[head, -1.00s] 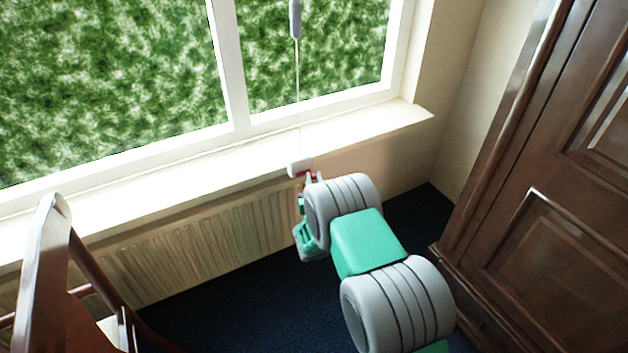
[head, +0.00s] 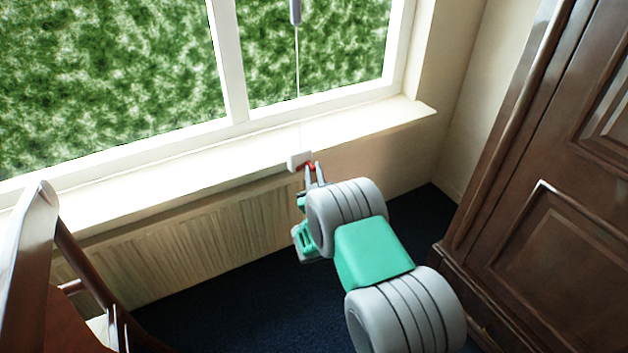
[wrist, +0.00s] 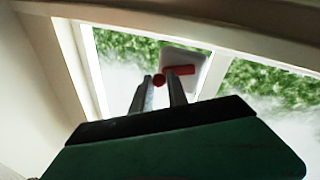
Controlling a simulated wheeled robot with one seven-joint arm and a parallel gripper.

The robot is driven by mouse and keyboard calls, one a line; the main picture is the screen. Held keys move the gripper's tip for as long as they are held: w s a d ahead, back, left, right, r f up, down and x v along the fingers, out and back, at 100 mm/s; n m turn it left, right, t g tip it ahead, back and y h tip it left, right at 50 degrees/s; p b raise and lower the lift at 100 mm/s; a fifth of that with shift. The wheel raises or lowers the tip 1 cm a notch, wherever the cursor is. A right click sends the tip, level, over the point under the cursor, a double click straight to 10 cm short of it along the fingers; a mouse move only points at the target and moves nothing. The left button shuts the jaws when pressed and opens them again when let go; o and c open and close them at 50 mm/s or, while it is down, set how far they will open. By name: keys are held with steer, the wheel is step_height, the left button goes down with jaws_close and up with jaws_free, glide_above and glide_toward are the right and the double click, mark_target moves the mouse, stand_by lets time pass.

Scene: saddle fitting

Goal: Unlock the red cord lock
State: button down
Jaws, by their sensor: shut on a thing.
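The cord lock is a small white block (head: 297,160) with a red part (head: 312,167), at the front edge of the window sill in the head view. In the wrist view the white block (wrist: 190,58) has a red bar (wrist: 181,70) across it, and a round red end (wrist: 158,80) shows lower left. My gripper (head: 314,169) is at the red part, its fingers shut on it with a narrow gap between them. The fingertips (wrist: 163,82) also show in the wrist view; they hide some of the contact.
A thin white cord (head: 298,80) runs up from the block to a grey piece (head: 295,10) before the window. The sill (head: 200,170) and radiator (head: 190,240) lie behind my arm. A wooden chair (head: 30,250) stands left and a dark cabinet (head: 540,200) right.

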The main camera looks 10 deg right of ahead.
steer(key=n, duration=0.1)
steer(key=n+t, duration=0.1)
steer(key=n, duration=0.1)
steer(key=shift+a+r+y, duration=0.1)
steer(key=shift+r+y, duration=0.2)
steer(key=shift+r, duration=0.05)
steer(key=n, duration=0.1)
steer(key=n+y+p, duration=0.1)
steer(key=r+n, duration=0.1)
steer(key=shift+s+a+n+t+y+p, duration=0.15)
steer(key=shift+a+n+t+y+p, duration=0.15)
steer(key=shift+t+p, duration=0.1)
steer(key=n+y+p, duration=0.1)
steer(key=n+p, duration=0.1)
steer(key=n, duration=0.1)
steer(key=a+n+y+p, duration=0.1)
steer(key=n+p, duration=0.1)
steer(key=n, duration=0.1)
steer(key=shift+s+r+y, duration=0.1)
steer(key=shift+s+y, duration=0.05)
steer(key=shift+y, duration=0.15)
steer(key=c, duration=1.3)
jaws_free()
steer(key=shift+c, duration=0.2)
steer(key=b+v, duration=0.1)
steer(key=v, duration=0.6)
steer(key=shift+s+f, duration=0.35)
